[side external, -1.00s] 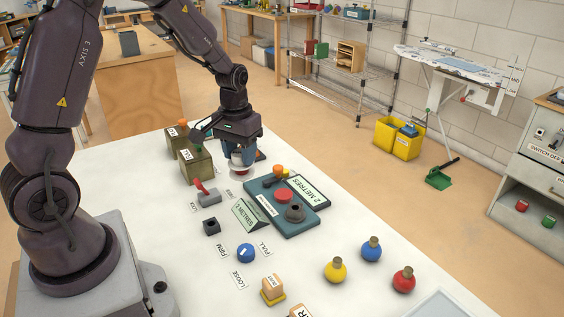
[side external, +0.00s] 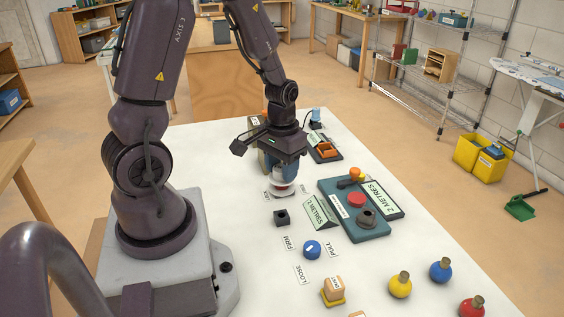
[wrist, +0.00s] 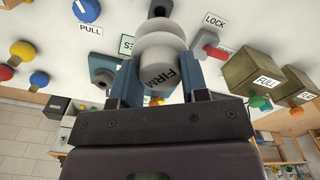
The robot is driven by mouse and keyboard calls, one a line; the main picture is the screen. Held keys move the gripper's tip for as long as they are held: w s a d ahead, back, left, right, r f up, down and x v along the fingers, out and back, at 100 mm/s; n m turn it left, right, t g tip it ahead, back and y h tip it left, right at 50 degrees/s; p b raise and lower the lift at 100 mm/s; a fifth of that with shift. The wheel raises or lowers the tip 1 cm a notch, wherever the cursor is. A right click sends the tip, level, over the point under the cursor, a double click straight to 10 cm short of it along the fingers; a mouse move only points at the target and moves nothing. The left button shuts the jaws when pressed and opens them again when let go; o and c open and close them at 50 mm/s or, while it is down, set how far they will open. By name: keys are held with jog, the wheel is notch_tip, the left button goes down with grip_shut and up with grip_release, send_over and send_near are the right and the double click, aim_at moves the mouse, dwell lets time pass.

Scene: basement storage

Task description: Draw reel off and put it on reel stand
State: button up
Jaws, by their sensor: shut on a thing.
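My gripper (side external: 283,168) is shut on a pale reel-like thing (side external: 283,187), held upright above the white table. In the wrist view it is a white and grey flanged cylinder (wrist: 160,42) between the blue fingers; the word FIRM shows at it. I cannot tell which thing is the reel stand. A small black block (side external: 281,217) stands nearer the camera.
A red-handled lever (wrist: 214,51) by a LOCK label is close to the held thing. Olive boxes (wrist: 254,78) stand behind my gripper. A blue knob (side external: 312,249), coloured bottles (side external: 400,285) and a green sign (side external: 317,211) stand on the table. The front middle has bare patches.

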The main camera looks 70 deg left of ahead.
aim_at(282, 195)
jog(key=shift+f, duration=2.35)
jog(key=shift+f, duration=1.65)
jog(key=o, duration=1.1)
notch_tip(282, 195, up, 13)
